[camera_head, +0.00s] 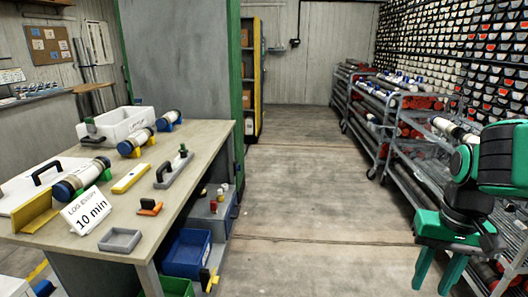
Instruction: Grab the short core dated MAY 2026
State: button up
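Three short cores with dark blue end caps lie on the workbench (215,150) at left. The nearest core (84,177) rests beside a yellow angled block. The middle core (137,143) lies behind it, and the far core (168,121) is near the back edge. Their labels are too small to read, so I cannot tell which is dated MAY 2026. My gripper (438,280) is at the lower right, over the aisle and well away from the bench. Its green fingers are apart with nothing visible between them.
A "10 min" sign (87,210), a grey tray (120,240), a yellow bar (131,178) and a white bin (122,124) share the bench. A blue bin (187,253) sits below. Wheeled racks (390,125) of cores line the right. The middle aisle floor is clear.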

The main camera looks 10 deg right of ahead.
aim_at(455, 131)
jog(key=i, duration=1.2)
jog(key=z, duration=0.35)
jog(key=i, duration=1.2)
jog(key=z, duration=1.1)
jog(key=i, duration=0.85)
jog(key=z, duration=0.9)
jog(key=i, duration=0.4)
jog(key=z, duration=0.2)
